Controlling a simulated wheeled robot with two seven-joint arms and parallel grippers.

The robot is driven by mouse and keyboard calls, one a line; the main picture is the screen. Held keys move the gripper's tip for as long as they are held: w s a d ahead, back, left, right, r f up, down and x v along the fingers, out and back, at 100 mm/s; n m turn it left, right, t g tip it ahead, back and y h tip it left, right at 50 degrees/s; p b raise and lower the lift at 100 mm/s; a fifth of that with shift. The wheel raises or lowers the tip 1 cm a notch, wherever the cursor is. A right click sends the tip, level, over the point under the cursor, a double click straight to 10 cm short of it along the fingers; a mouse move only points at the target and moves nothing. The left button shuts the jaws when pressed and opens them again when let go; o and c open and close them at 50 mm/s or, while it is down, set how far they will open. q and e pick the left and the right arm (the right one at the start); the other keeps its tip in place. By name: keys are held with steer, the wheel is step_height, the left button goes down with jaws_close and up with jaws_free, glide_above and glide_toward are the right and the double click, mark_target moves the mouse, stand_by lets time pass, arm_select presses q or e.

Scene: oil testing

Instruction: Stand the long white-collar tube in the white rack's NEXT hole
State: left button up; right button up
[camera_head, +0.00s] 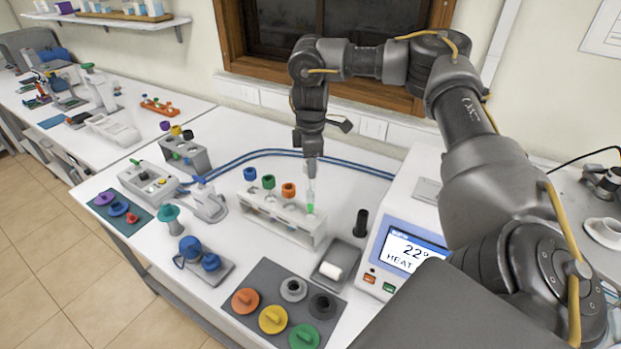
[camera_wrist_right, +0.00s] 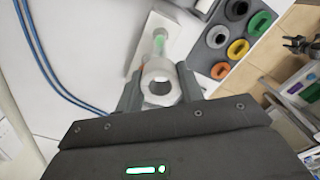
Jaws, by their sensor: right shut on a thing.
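The long white-collar tube (camera_head: 311,196) is clear with green in its lower part. My right gripper (camera_head: 312,160) is shut on it at the collar, and the tube hangs about upright. Its lower end is at the right end of the white rack (camera_head: 284,231); I cannot tell whether it is inside a hole or just above. In the right wrist view, the white collar (camera_wrist_right: 160,82) sits between both fingers, with the green part beyond it. Blue, green and orange capped tubes stand left of it in the rack. A small dark pronged shape (camera_wrist_right: 298,45), likely my left gripper, shows at the wrist view's edge.
A grey tray (camera_head: 329,282) with a white cylinder and a black cylinder (camera_head: 361,223) stand right of the rack. The heater (camera_head: 402,262) is farther right. A grey mat (camera_head: 257,283) with several coloured caps lies in front. Blue hoses (camera_head: 245,158) run behind.

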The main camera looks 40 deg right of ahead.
mark_target(311, 197)
steer(key=shift+f+b, duration=0.35)
steer(key=shift+f, duration=1.1)
steer(key=shift+f+b, duration=0.85)
steer(key=shift+f, duration=1.3)
steer(key=shift+f+b, duration=0.75)
steer(key=shift+f, duration=1.1)
steer(key=shift+f+b, duration=0.3)
steer(key=shift+f, duration=0.4)
steer(key=o, duration=1.3)
